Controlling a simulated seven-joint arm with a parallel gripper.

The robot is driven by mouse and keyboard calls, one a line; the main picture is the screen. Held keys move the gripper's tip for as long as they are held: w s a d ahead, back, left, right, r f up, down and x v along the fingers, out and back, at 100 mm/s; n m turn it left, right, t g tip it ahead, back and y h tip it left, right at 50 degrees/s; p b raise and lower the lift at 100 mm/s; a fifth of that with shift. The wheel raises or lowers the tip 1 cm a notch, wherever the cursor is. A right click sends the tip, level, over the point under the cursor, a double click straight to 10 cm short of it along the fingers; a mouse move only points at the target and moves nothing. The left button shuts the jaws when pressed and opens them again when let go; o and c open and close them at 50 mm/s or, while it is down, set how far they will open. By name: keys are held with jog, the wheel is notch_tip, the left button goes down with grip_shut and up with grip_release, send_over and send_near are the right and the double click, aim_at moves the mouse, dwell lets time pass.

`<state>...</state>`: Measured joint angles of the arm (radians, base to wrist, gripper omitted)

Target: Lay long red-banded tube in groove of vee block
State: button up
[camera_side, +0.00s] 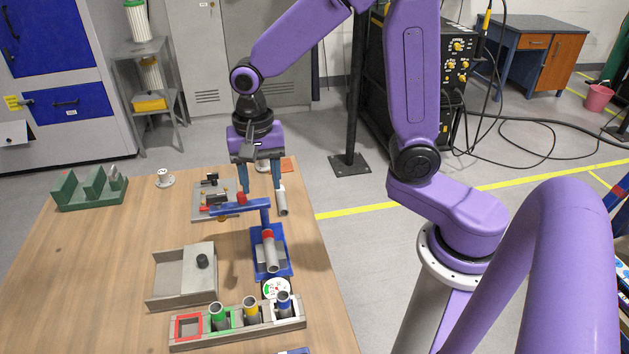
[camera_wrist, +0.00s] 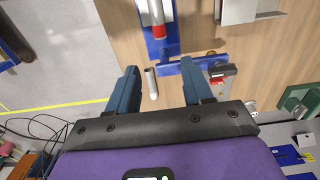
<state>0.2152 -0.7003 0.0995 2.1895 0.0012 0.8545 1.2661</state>
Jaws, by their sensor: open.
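A grey tube with a red band (camera_side: 271,257) lies lengthwise in a blue cradle (camera_side: 286,262) near the right side of the table. It also shows at the top of the wrist view (camera_wrist: 157,14), red band towards my gripper. I cannot tell for certain whether this cradle is the vee block. My gripper (camera_side: 261,190) is open and empty, pointing down behind the cradle.
A blue swing arm (camera_side: 240,208) with a red knob stands between my gripper and the cradle. A grey plate with small fixtures (camera_side: 203,187) is left.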

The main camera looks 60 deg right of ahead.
jog(key=s+d+r+n, duration=0.1)
jog(key=s+d+n, duration=0.1)
jog(key=s+n, duration=0.8)
jog(key=s+d+r+n, duration=0.1)
jog(key=s+d+n, duration=0.1)
jog(key=s+n, duration=0.9)
jog(key=shift+d+n, duration=0.3)
jog(key=shift+d, duration=0.05)
jog(key=shift+c, duration=0.3)
